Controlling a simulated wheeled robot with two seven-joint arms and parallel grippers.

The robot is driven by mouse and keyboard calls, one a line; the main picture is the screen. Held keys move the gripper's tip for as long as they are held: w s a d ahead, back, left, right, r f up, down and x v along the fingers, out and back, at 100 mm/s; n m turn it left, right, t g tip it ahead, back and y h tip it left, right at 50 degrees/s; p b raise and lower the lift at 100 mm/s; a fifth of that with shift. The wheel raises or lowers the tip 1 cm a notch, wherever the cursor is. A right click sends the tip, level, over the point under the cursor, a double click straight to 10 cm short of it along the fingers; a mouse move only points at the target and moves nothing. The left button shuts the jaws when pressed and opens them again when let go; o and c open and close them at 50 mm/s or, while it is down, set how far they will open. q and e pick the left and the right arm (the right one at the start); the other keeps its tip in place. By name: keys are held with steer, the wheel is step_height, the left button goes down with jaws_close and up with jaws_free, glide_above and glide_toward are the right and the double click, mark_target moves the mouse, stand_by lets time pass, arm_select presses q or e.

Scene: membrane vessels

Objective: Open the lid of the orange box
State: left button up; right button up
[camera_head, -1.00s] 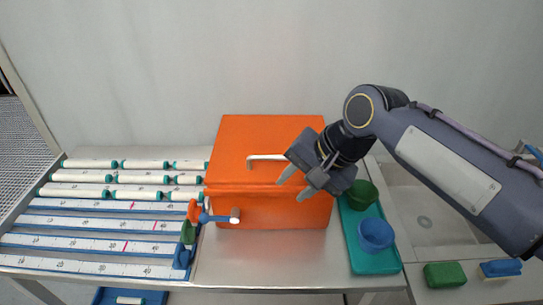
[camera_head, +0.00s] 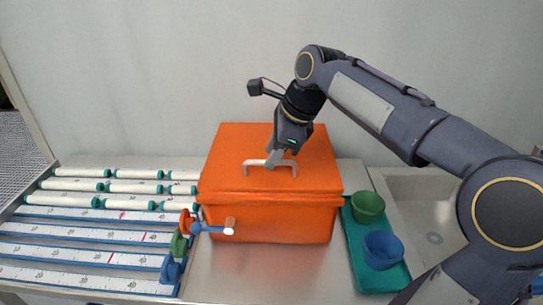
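The orange box (camera_head: 270,218) stands in the middle of the metal table. Its orange lid (camera_head: 228,165) lies shut on top, with a pale bar handle (camera_head: 255,162) near the lid's front. My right gripper (camera_head: 274,160) points down at the handle, its fingers at or just over the bar. Whether the fingers are apart or closed on the handle is hidden by the viewing angle. My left gripper is not in view.
Left of the box are white membrane tubes (camera_head: 132,188) and blue-edged rulers (camera_head: 80,258). A valve fitting (camera_head: 212,228) stands close to the box's front left. A teal tray (camera_head: 362,270) at right holds a green cup (camera_head: 367,206) and a blue cup (camera_head: 382,250).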

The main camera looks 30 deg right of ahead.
steer(key=shift+w+a+f, duration=0.15)
steer(key=shift+f, duration=0.3)
steer(key=shift+c, duration=0.4)
jaws_close()
